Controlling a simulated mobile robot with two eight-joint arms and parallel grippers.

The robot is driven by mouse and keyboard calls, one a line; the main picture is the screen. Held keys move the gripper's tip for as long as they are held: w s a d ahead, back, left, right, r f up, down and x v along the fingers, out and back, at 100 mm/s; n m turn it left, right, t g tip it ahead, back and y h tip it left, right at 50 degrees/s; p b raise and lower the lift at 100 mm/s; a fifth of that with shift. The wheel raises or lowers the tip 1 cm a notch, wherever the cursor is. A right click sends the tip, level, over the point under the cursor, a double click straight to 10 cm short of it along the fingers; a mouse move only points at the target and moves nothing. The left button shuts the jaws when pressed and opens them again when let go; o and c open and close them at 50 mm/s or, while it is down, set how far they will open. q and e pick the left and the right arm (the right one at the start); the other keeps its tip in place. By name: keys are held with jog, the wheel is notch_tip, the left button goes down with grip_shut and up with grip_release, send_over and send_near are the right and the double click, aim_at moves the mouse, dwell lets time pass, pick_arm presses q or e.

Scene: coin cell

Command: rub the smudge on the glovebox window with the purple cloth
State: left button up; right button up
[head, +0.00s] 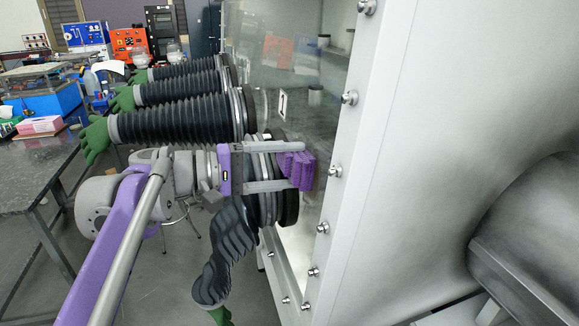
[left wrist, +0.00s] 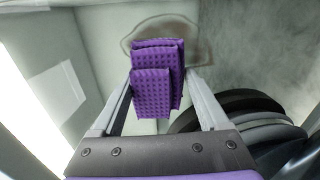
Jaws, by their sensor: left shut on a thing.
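The purple cloth (head: 297,172) is a folded, dimpled pad, held between the two fingers of my left gripper (head: 302,166) in front of the glovebox window (head: 292,65). In the left wrist view the cloth (left wrist: 152,92) sits between the fingertips, and my left gripper (left wrist: 160,98) is shut on it. The smudge (left wrist: 191,32) is a brownish ring-like stain on the pane, directly behind and around the cloth's upper end. Whether the cloth touches the glass cannot be told. I cannot make out the smudge in the head view. My right gripper is not in view.
Black ribbed glove sleeves (head: 185,122) with green gloves stick out from the window beside my left arm; one sleeve (head: 228,250) hangs below my gripper. The bolted white window frame (head: 372,150) stands to the right. A cluttered bench (head: 35,170) is at the left.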

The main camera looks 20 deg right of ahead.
aim_at(309, 193)
pick_arm(q)
jog(key=shift+w, duration=0.35)
jog(key=shift+f, duration=0.15)
jog(key=shift+s+a+f+b, duration=0.15)
jog(key=shift+f+b, duration=0.25)
jog(key=shift+f, duration=0.55)
jog(key=shift+s, duration=3.65)
jog(key=shift+f+b, duration=0.5)
jog(key=shift+f, duration=0.5)
jog(key=shift+w+r, duration=0.15)
jog(key=shift+w, duration=0.2)
jog(key=shift+w+p, duration=0.65)
jog(key=shift+w, duration=0.9)
jog(key=shift+w+p, duration=0.55)
jog(key=shift+w, duration=1.3)
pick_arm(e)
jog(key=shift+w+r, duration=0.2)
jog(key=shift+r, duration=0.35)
pick_arm(q)
jog(key=shift+a, duration=0.1)
jog(key=shift+s+a+r+p, duration=0.1)
jog(key=shift+a+p, duration=0.15)
jog(key=shift+a, duration=1.2)
jog(key=shift+a+r+p, duration=0.1)
jog(key=shift+a+p, duration=0.1)
jog(key=shift+a, duration=1.2)
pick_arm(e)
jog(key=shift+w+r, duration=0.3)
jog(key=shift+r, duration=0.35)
